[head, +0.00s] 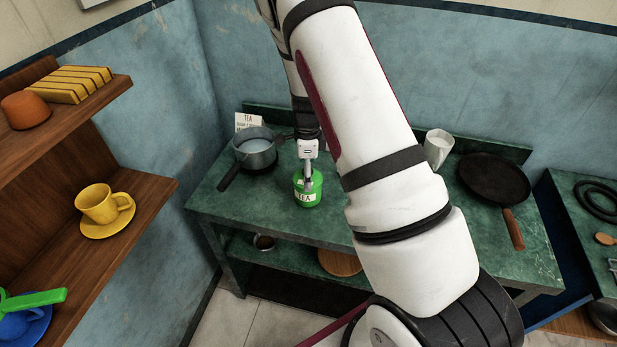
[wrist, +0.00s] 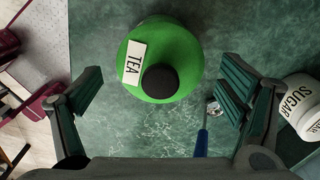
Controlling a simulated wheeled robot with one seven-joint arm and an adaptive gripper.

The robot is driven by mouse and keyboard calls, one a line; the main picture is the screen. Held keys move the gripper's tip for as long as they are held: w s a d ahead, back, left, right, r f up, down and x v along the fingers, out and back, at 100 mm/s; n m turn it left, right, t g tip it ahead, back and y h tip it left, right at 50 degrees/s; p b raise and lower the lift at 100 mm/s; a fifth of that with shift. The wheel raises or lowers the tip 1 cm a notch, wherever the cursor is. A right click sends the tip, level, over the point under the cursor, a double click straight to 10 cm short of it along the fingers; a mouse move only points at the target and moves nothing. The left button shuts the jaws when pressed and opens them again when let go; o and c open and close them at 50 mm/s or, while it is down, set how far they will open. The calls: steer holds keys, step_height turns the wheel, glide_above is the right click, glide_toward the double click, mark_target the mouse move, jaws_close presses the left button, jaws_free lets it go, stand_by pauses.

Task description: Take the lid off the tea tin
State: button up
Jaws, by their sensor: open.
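The green tea tin (head: 308,192) stands upright on the green worktop (head: 235,200), its TEA label facing the front. In the wrist view the tin (wrist: 190,50) is seen from above, with a black knob (wrist: 160,81) on its lid. The lid appears to be on the tin; its seam cannot be made out. My gripper (head: 308,170) is right above the tin, pointing down. In the wrist view my gripper (wrist: 161,82) is open, one finger on each side of the knob, with nothing held.
A white jug (head: 438,148) and a frying pan (head: 494,178) are to the right. A sugar pot (wrist: 298,103) and blue-handled utensil (wrist: 202,143) lie near my right finger.

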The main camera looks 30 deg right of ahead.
steer(key=shift+c, duration=0.3)
steer(key=c, duration=1.2)
